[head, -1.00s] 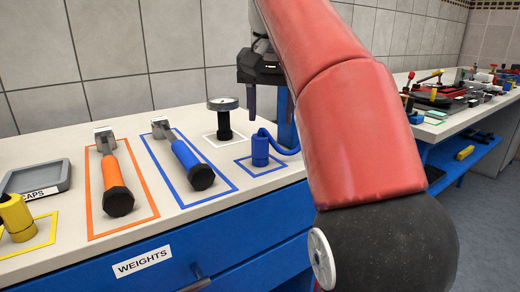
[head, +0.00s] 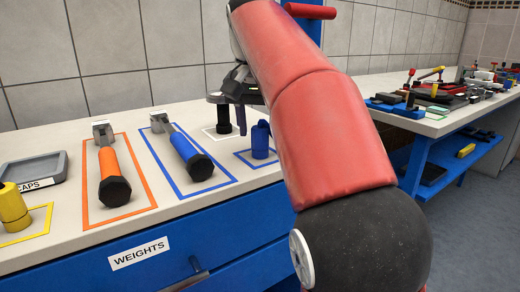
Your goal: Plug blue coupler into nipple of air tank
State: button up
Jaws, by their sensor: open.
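The blue coupler (head: 260,141) stands upright inside a blue outline on the white bench. Its hose is hidden behind my arm. My gripper (head: 241,124) is open, pointing down just left of and behind the coupler, with a dark purple finger showing. It appears apart from the coupler, though the depth is hard to judge. The other finger is not clearly visible. I cannot make out the air tank or its nipple; my red arm covers that part of the bench.
A black-stemmed gauge (head: 223,121) stands close behind my gripper, its dial partly covered. Blue-handled (head: 190,155) and orange-handled (head: 112,175) tools lie to the left. A yellow piece (head: 13,208) and grey tray (head: 33,169) are farther left. Another cluttered bench (head: 440,125) stands right.

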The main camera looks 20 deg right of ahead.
aim_at(261, 126)
jog(key=shift+w+f, duration=0.1)
jog(key=shift+f, duration=0.35)
dwell(0.5)
jog(key=c, duration=0.9)
jog(key=p+v, duration=0.2)
jog(key=v, duration=0.1)
jog(key=shift+w+d+p, duration=0.2)
jog(key=shift+w+p, duration=0.1)
jog(key=shift+p, duration=0.1)
jog(key=shift+c, duration=0.2)
jog(key=shift+w+v, duration=0.2)
jog(key=shift+v, duration=0.8)
jog(key=shift+d, duration=0.1)
jog(key=shift+s, duration=0.1)
